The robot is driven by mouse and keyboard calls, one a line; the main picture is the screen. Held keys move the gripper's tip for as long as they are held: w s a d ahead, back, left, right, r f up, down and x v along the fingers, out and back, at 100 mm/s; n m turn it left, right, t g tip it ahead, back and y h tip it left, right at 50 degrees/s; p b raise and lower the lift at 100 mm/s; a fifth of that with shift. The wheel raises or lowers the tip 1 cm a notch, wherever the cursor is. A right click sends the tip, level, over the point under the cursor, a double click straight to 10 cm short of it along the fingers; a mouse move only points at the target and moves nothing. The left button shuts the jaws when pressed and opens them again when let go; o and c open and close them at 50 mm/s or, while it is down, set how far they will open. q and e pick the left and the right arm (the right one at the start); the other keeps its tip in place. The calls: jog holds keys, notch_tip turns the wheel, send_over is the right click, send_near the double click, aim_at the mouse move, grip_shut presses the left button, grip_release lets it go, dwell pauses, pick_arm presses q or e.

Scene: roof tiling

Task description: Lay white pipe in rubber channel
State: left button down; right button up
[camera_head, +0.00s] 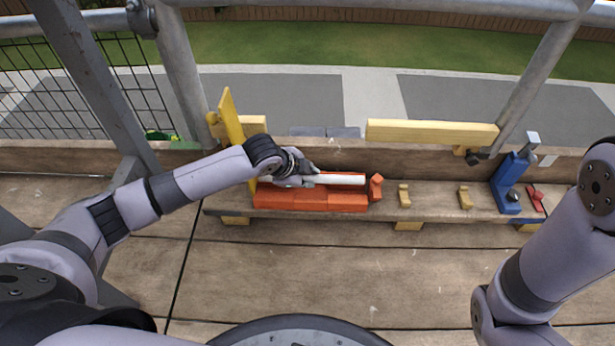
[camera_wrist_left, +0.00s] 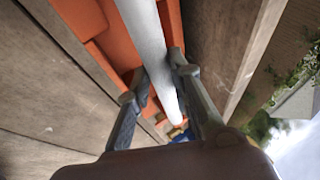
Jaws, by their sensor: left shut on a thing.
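The white pipe (camera_head: 345,179) lies lengthwise along the orange-red tile row (camera_head: 310,201) on the wooden bench. My left gripper (camera_head: 312,174) is shut on the pipe from the left. In the left wrist view the two fingers (camera_wrist_left: 160,88) stand on either side of the white pipe (camera_wrist_left: 148,38), with orange pieces just beneath or beside it. I cannot make out a separate rubber channel or tell whether the pipe touches the surface under it. My right arm shows at the right edge of the head view, but its gripper is out of view.
A yellow board (camera_head: 232,122) stands tilted at the left end of the tiles. A small orange piece (camera_head: 375,187) is at the pipe's right end. A blue tool (camera_head: 508,183) stands at the right of the bench. Small wooden blocks (camera_head: 404,195) lie between. Metal railing runs behind.

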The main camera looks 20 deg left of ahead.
pick_arm(q)
jog(key=shift+f, duration=0.25)
jog(key=shift+f+b, duration=1)
jog(key=shift+b, duration=0.45)
jog(key=shift+f, duration=1.2)
jog(key=c, duration=1.6)
grip_release()
jog(key=shift+o, duration=1.2)
jog(key=shift+f, duration=0.1)
